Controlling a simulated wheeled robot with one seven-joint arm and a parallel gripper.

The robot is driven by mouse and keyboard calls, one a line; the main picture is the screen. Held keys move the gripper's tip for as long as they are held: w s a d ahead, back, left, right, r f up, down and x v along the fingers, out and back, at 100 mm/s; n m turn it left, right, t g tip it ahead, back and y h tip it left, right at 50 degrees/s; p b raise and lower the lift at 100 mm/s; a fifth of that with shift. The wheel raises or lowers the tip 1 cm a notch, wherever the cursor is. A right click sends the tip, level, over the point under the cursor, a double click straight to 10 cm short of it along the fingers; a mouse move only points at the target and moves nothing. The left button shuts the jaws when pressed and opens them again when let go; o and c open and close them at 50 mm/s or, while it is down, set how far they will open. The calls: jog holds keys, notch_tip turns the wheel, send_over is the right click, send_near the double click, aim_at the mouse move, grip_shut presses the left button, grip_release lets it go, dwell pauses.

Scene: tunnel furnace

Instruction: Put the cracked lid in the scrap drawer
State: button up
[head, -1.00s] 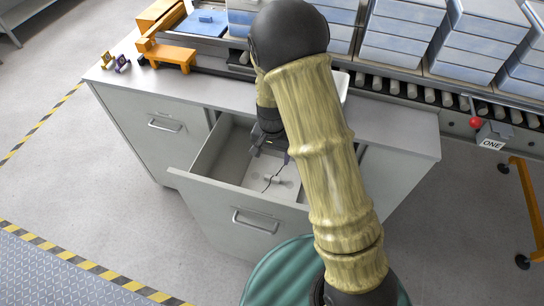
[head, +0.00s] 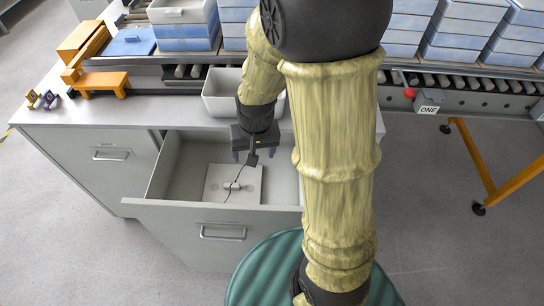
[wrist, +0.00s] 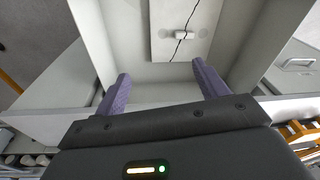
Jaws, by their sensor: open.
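The cracked lid (head: 214,188) is a pale square plate with a small white handle and a dark crack line across it. It lies flat on the floor of the open scrap drawer (head: 210,213). The wrist view also shows the lid (wrist: 163,45) inside the drawer walls. My gripper (head: 254,156) is above the back part of the drawer, with its purple fingers apart. In the wrist view the gripper (wrist: 160,75) has nothing between its fingers, and the lid lies beyond their tips, apart from them.
A white bin (head: 222,107) stands on the counter behind the drawer. An orange stand (head: 100,82) and small purple and yellow items (head: 42,99) are at the left. Behind runs a roller conveyor with blue-white stacks (head: 463,30). A closed drawer (head: 105,155) is at left.

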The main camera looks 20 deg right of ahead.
jog(key=s+d+r+n+t, duration=0.1)
jog(key=s+d+r, duration=0.2)
jog(key=s, duration=0.3)
jog(key=shift+r+n, duration=0.4)
jog(key=shift+d, duration=0.1)
